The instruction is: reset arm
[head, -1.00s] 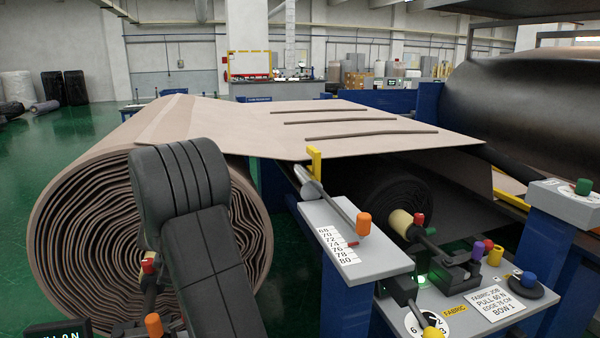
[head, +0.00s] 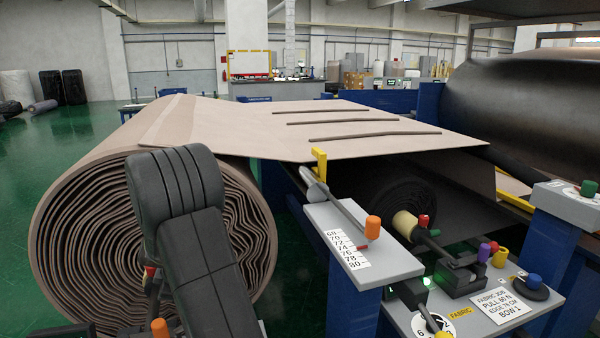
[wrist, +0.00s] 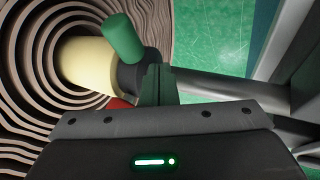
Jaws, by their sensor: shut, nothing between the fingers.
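My arm (head: 195,240) stands in front of the large beige fabric roll (head: 90,215) in the head view; my gripper itself cannot be made out there. In the wrist view my gripper (wrist: 157,80) has its fingers together with nothing between them. Just beyond and left of the fingertips are a pale yellow core (wrist: 88,62) and a green knob (wrist: 123,38) on a dark collar. The roll's wound layers (wrist: 25,90) fill the left side. Whether the fingers touch the collar cannot be told.
A grey panel (head: 345,215) with a number scale and orange knob (head: 373,228) stands to the right. A beige sheet (head: 260,125) stretches over the machine. Green floor (head: 40,155) is open at the left.

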